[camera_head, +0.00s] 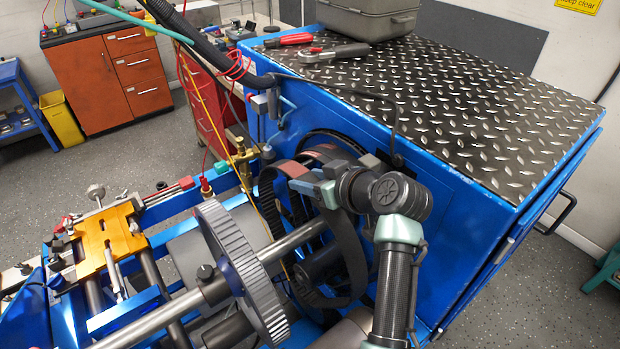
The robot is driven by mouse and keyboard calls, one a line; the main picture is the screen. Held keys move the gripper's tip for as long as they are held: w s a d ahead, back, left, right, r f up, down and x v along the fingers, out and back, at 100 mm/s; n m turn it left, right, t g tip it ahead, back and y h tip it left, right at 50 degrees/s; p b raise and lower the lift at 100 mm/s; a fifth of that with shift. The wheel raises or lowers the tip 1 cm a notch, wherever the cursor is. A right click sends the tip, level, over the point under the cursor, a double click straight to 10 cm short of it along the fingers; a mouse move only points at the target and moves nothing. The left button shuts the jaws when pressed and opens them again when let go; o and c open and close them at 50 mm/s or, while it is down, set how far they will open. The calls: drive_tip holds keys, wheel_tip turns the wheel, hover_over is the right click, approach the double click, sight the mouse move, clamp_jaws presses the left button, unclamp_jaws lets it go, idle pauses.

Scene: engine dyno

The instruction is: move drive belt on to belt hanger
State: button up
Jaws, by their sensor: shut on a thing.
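The drive belt (349,255) is a black toothed loop with a brownish face near its top. It hangs around the shaft area beside the large grey toothed pulley (240,270). My gripper (297,177) is shut on the upper part of the belt, its arm reaching in from the right. My gripper and wrist hide part of the belt's top. A thin bent black rod (340,84) on the blue cabinet's front, ending near a dark bracket, may be the belt hanger; I cannot tell for sure. The belt is apart from the rod's upper stretch.
A steel shaft (180,308) runs through the pulley. The blue cabinet (450,215) with its tread-plate top (450,95) stands close behind my arm. Tools and a grey case (368,18) lie on top. A yellow hose (225,140) and cables hang left of the belt.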

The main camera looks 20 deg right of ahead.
drive_tip(key=o, duration=1.3)
drive_tip(key=shift+o, duration=0.2)
drive_tip(key=shift+c, duration=0.2)
drive_tip(key=shift+c, duration=0.8)
drive_tip(key=shift+r, duration=0.1)
drive_tip(key=shift+r+p, duration=2.4)
drive_tip(key=shift+r, duration=1.05)
